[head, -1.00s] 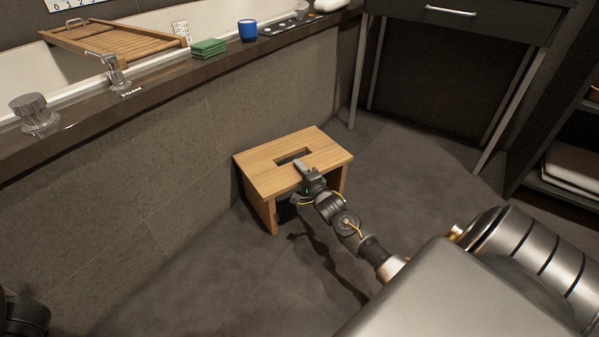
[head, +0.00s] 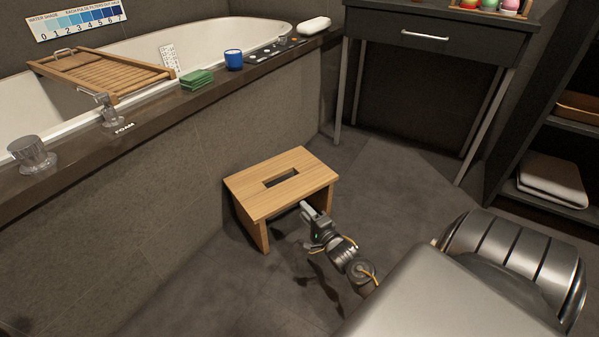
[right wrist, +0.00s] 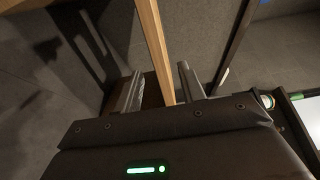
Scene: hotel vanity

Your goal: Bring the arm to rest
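A wooden step stool (head: 250,190) with a slot in its top stands upright on the floor in front of the tub in the head view. My right gripper (head: 306,209) is just off the stool's near right side, over the floor. A wooden edge of the stool (right wrist: 158,45) shows beyond the fingers there. My left gripper is not in view.
The tub ledge (head: 70,180) carries a green cloth stack (head: 197,79), a blue cup (head: 234,60) and a soap-like white item (head: 314,25). A dark vanity table (head: 425,40) stands behind. Shelves with folded towels (head: 552,181) are at right. Floor left of the stool is clear.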

